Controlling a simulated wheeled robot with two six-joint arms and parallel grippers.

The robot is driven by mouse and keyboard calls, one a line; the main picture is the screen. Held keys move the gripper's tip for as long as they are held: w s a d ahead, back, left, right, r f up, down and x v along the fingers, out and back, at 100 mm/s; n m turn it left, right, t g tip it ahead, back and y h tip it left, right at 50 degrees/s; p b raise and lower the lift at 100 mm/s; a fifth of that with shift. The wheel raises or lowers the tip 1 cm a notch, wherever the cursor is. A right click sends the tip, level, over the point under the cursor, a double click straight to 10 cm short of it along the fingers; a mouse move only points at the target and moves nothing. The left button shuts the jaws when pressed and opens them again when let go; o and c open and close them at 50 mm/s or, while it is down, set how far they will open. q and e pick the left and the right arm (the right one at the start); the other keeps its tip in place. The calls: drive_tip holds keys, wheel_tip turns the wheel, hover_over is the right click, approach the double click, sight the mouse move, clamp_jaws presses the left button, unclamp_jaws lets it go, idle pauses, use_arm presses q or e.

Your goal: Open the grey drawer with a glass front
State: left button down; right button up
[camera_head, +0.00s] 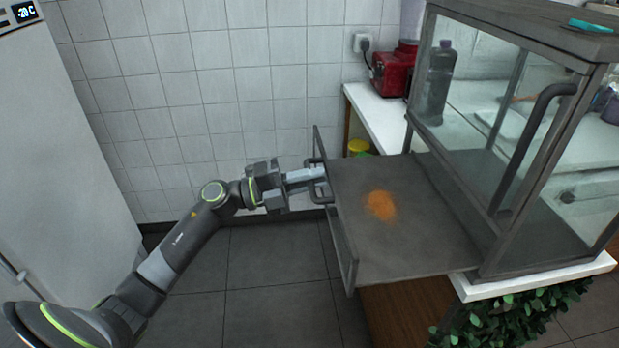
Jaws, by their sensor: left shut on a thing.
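The grey drawer (420,240) stands pulled out to the left from the grey glass-walled display case (500,140). Its front panel (346,250) is at the left end, seen nearly edge-on. An orange patch (381,205) lies on the drawer's flat grey floor. My left gripper (318,181) is shut on the drawer's handle (322,190) on the outer side of the front panel. The fingertips are partly hidden at the handle. My right gripper is not in view.
The case stands on a white counter (540,281) with a leafy plant (510,315) below. A red appliance (394,69) and a dark bottle (437,82) are behind it. A white fridge (60,160) stands at left. The tiled floor (270,270) between is clear.

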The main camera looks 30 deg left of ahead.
use_arm(q)
drive_tip(key=c, duration=1.8)
unclamp_jaws()
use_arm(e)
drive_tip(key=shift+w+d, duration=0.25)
